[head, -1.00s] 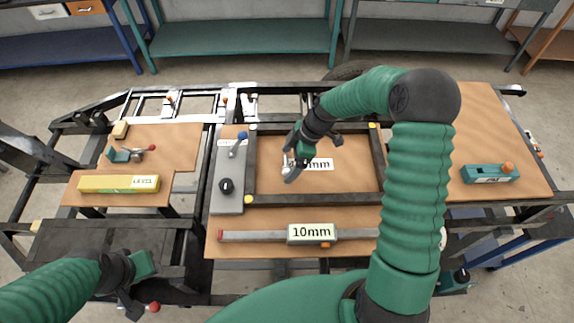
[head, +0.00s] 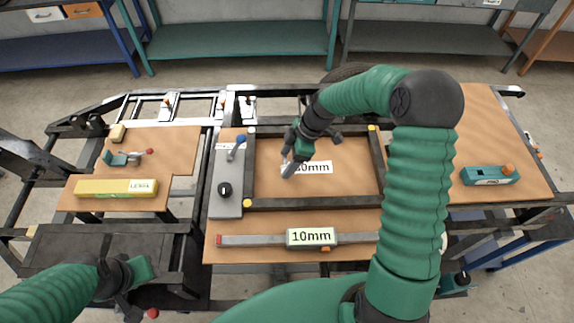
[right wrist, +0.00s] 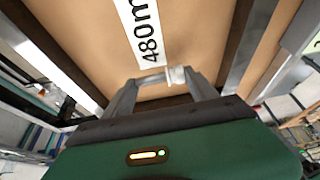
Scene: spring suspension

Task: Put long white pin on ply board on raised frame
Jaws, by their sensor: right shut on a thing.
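The long white pin (right wrist: 176,76) shows as a small pale piece between the fingertips of my right gripper (right wrist: 160,82) in the right wrist view; most of its length is hard to make out. In the head view the right gripper (head: 290,168) is over the ply board (head: 345,183), beside its white label. The gripper is shut on the pin. I cannot tell whether the pin touches the board. The raised frame (head: 315,203) is dark and surrounds this board. My left gripper (head: 130,295) is at the lower left, partly hidden; its jaws are unclear.
A grey plate (head: 228,205) with a black knob and a blue-tipped lever lies left of the frame. A bar labelled 10mm (head: 311,237) lies in front. A yellow level (head: 116,188) and a green clamp (head: 118,158) are on the left board. A teal tool (head: 490,176) is at right.

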